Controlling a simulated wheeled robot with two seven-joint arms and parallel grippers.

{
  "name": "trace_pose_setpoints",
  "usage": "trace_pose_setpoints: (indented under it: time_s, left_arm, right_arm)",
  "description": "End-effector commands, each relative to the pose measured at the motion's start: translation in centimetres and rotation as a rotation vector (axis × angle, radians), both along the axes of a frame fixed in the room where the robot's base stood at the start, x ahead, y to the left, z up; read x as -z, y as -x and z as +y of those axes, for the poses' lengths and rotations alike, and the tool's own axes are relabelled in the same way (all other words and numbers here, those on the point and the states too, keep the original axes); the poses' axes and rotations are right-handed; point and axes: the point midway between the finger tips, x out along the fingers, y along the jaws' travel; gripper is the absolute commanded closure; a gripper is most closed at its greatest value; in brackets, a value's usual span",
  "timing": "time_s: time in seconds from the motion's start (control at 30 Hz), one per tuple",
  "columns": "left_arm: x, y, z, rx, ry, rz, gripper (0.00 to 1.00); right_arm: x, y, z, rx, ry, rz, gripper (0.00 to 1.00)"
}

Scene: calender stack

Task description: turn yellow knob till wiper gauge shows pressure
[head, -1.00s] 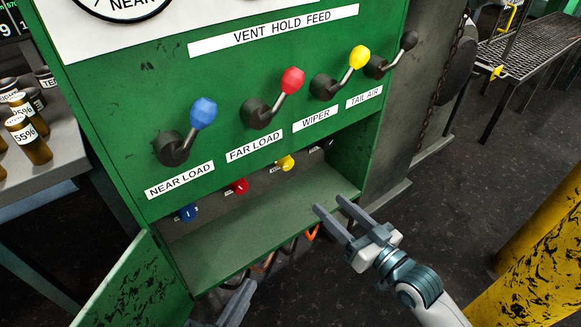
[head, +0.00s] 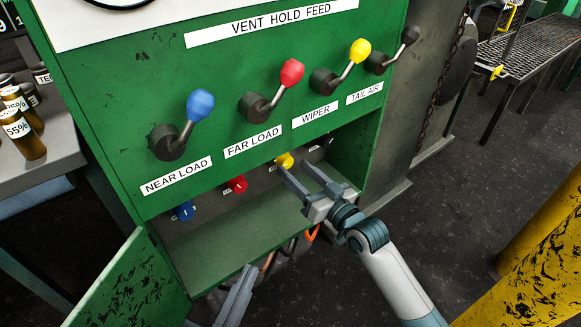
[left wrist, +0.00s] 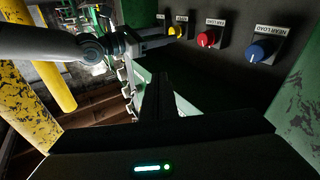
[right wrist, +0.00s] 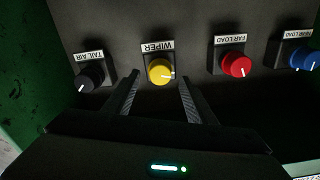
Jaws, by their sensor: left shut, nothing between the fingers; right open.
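The yellow knob (head: 284,160) sits under the WIPER label on the back wall of the open lower compartment. In the right wrist view the yellow knob (right wrist: 160,72) is ahead of and between my fingertips, with its white mark toward the right. My right gripper (head: 293,169) is open, its fingers reaching into the compartment close to the knob; I cannot tell whether they touch it. My left gripper (head: 240,285) is shut and empty, low in front of the cabinet. The wiper gauge is not in view; only the bottom edge of a dial labelled otherwise shows at the top.
The red knob (right wrist: 236,65) and blue knob (right wrist: 303,58) are on one side, the black knob (right wrist: 90,77) on the other. The compartment floor (head: 220,250) is bare. An open green door (head: 135,285) hangs at lower left. Colored levers (head: 291,72) stick out above.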

Motion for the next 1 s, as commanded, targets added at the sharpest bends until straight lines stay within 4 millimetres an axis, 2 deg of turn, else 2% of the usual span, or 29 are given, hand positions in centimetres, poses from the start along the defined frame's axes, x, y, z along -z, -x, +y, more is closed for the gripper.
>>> trace_pose_setpoints:
  time_s: [0.23,0.63,0.67,0.8,0.83,1.0]
  left_arm:
    - [-1.4,0.5,-0.2,-0.001,0.028,-0.08,1.0]
    - [-1.9,0.6,-0.2,-0.001,0.034,-0.099,1.0]
    - [-1.9,0.6,-0.2,-0.001,0.034,-0.099,1.0]
    - [-1.9,0.6,-0.2,-0.001,0.035,-0.098,1.0]
    - [-1.9,0.6,-0.2,-0.001,0.035,-0.098,1.0]
    - [-1.9,0.6,-0.2,-0.001,0.034,-0.096,1.0]
  right_arm:
    - [0.0,-2.2,1.6,-0.001,-0.001,0.0,0.49]
    - [0.0,-2.6,1.9,0.0,0.001,0.001,0.49]
    - [0.0,-2.6,1.9,0.0,0.001,0.001,0.54]
    - [0.0,-2.6,1.9,0.0,0.001,0.001,0.87]
    - [0.0,-2.6,1.9,0.0,0.001,0.001,0.91]
    - [0.0,-2.5,1.9,0.0,-0.003,0.003,0.9]
